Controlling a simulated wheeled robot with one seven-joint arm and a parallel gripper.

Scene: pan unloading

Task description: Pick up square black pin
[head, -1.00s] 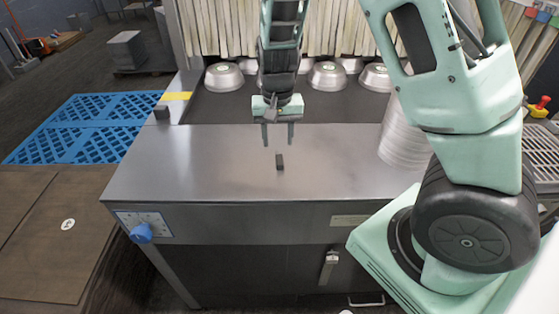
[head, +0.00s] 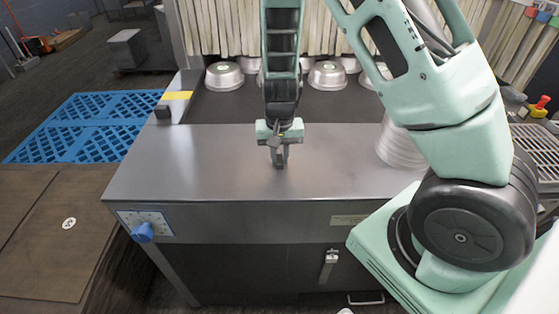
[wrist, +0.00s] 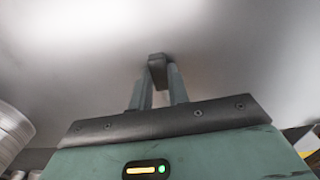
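The square black pin (wrist: 157,59) is a small dark block between my fingertips in the wrist view. In the head view, it is mostly hidden by the fingers of my gripper (head: 279,158). My gripper points down over the steel counter, with its fingers drawn close together and against both sides of the pin. The pin is upright at about its earlier spot on the counter. I cannot tell whether its base touches the steel.
The steel counter (head: 190,165) is clear around the gripper. Several round metal pans (head: 327,75) sit upside down on the dark belt behind. A stack of pans (head: 398,148) stands at the right, beside my arm. A small dark block (head: 163,112) is at the left edge.

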